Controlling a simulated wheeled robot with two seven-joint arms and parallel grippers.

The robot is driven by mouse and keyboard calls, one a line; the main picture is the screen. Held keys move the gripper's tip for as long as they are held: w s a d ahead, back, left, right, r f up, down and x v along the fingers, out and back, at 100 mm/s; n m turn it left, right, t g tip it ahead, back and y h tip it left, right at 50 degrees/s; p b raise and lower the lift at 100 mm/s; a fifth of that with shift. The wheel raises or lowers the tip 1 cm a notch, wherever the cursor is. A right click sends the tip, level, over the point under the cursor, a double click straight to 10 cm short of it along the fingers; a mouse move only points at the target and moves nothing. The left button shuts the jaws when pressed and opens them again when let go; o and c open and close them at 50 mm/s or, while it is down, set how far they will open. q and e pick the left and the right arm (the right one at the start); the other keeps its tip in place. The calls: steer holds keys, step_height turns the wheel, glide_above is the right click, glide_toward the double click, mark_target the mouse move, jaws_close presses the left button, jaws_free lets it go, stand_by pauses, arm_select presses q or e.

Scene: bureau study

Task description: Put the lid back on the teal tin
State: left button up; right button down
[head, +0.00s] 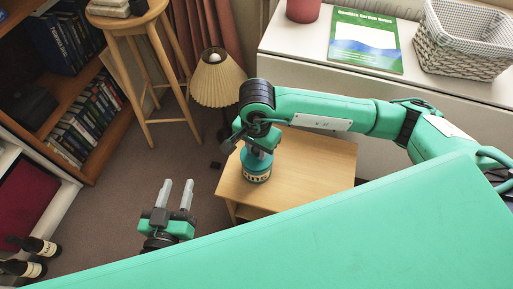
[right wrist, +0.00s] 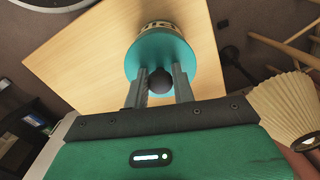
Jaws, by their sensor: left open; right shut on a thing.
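The teal tin (head: 257,177), with a pale lettered band, stands upright on the small wooden table. My right gripper (head: 259,152) points down right above it. In the right wrist view, the right gripper (right wrist: 160,88) is shut on the dark round knob (right wrist: 160,80) of the teal lid (right wrist: 150,55). The lid is over the tin, whose lettered band (right wrist: 164,27) shows just past the lid's edge. I cannot tell whether the lid rests on the rim or hangs slightly above it. My left gripper (head: 176,194) is open and empty, over the floor left of the table.
The wooden table (head: 315,160) is bare around the tin. A pleated lamp (head: 217,80) and a wooden stool (head: 130,25) stand behind it. A white cabinet (head: 300,45) holds a green book (head: 365,40) and a basket (head: 465,50). Bottles (head: 35,246) are at lower left.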

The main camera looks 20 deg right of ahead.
steer(key=shift+b, duration=0.35)
stand_by(0.7)
stand_by(0.4)
steer(key=c, duration=0.6)
jaws_free()
steer(key=shift+r+p, duration=1.6)
steer(key=shift+r, duration=1.9)
jaws_close()
